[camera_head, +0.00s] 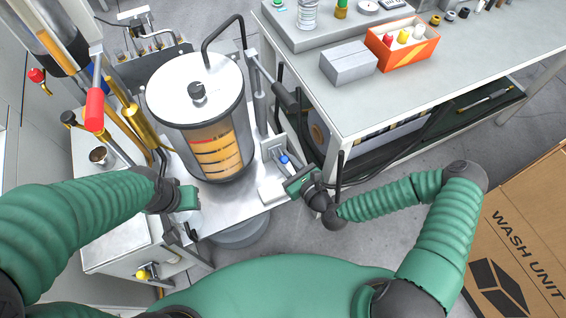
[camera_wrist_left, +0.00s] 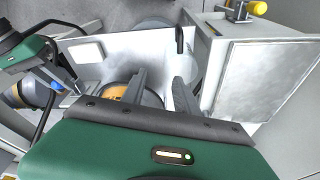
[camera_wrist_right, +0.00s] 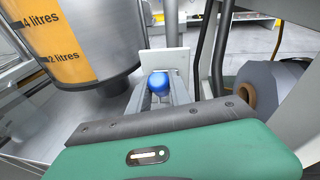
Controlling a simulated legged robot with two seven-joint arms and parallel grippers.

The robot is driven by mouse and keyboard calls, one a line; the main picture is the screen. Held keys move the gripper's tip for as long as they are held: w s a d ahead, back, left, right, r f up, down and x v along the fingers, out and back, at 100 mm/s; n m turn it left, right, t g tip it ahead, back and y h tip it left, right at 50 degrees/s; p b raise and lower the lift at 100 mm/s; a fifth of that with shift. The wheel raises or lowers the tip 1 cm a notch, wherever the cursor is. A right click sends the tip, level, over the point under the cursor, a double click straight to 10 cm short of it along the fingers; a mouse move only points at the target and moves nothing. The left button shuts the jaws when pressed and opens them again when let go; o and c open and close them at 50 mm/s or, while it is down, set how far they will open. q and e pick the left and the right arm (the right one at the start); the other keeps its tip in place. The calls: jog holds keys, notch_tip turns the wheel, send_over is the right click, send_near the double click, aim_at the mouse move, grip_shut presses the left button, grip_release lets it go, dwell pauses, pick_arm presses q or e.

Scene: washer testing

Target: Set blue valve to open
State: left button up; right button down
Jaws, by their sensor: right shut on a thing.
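The blue valve (camera_head: 284,159) sits on a small plate at the right side of the washer rig, beside the clear cylinder (camera_head: 218,145). My right gripper (camera_head: 288,166) is at it. In the right wrist view the blue valve knob (camera_wrist_right: 160,82) lies between the two fingers of my right gripper (camera_wrist_right: 162,92), which are shut on it. The blue valve also shows in the left wrist view (camera_wrist_left: 57,86). My left gripper (camera_head: 190,198) is by the front of the rig. In the left wrist view its fingers (camera_wrist_left: 160,88) are apart with nothing held.
A red-handled lever (camera_head: 95,110) and brass pipes (camera_head: 138,125) stand left of the cylinder. A yellow valve (camera_head: 142,274) is low at the front left. A workbench (camera_head: 400,85) bears a grey box (camera_head: 348,63) and an orange bin (camera_head: 388,57). A carton (camera_head: 530,230) stands at right.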

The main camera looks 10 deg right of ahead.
aim_at(282, 158)
pick_arm(q)
jog(key=shift+f, duration=0.55)
jog(key=shift+c, duration=0.3)
